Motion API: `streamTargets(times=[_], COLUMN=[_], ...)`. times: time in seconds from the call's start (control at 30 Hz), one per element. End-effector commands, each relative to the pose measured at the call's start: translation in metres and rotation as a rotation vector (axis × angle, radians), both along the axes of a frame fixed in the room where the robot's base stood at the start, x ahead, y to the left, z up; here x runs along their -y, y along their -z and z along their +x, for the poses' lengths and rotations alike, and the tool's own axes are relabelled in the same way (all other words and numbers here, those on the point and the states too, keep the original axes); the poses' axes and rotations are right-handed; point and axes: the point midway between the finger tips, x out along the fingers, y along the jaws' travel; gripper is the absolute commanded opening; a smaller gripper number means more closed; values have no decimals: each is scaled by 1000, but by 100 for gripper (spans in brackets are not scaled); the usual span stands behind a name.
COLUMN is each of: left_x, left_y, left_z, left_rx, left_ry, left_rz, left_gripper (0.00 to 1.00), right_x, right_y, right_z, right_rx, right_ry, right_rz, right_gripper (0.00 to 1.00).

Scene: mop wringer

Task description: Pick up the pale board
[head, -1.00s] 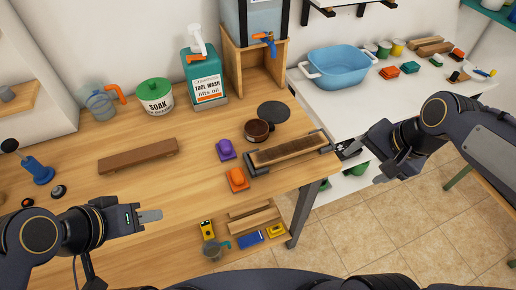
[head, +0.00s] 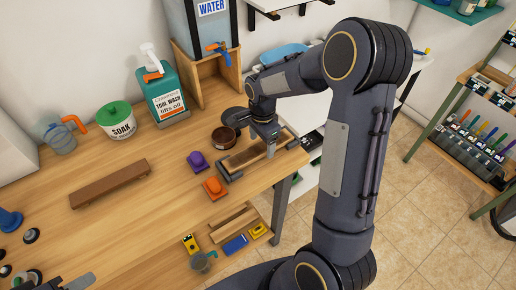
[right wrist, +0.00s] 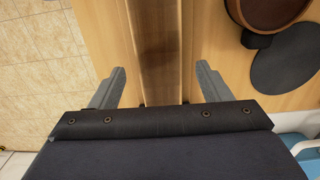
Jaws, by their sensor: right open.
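A streaked brown board (head: 245,157) lies in a dark-ended holder (head: 228,176) near the table's right edge. My right gripper (head: 270,152) points down over this board and hides part of it. In the right wrist view the board (right wrist: 155,35) runs between the two open fingers (right wrist: 160,67), with a gap on each side. A darker brown board (head: 110,184) lies flat on the left of the table. Paler wood pieces (head: 232,221) lie on the lower shelf. My left gripper (head: 78,283) shows only partly at the bottom left edge, apart from the boards.
Purple (head: 197,161) and orange (head: 214,187) blocks sit left of the holder. A round brown tin (head: 223,138) stands just behind it. The soak tub (head: 117,121), tool wash bottle (head: 163,95) and water tank stand at the back. The middle of the table is clear.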

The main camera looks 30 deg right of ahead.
Motion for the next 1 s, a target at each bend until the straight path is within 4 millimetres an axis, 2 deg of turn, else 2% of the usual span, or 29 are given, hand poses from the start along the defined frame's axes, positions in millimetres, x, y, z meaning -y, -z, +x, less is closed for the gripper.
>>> streamTargets(times=[0.17, 0.4, 0.8, 1.0], left_x=[0, 0, 0, 0], left_y=[-3, -3, -3, -3], left_z=[0, 0, 0, 0], left_rx=[0, 0, 0, 0], left_ry=[0, 0, 0, 0], left_rz=[0, 0, 0, 0], left_gripper=[36, 36, 36, 36], right_x=[1, 1, 1, 1], right_y=[17, 19, 18, 18], right_z=[0, 0, 0, 0], right_rx=[-1, 1, 2, 2], right_ry=[0, 0, 0, 0], right_rz=[-1, 0, 0, 0], right_gripper=[71, 71, 21, 20])
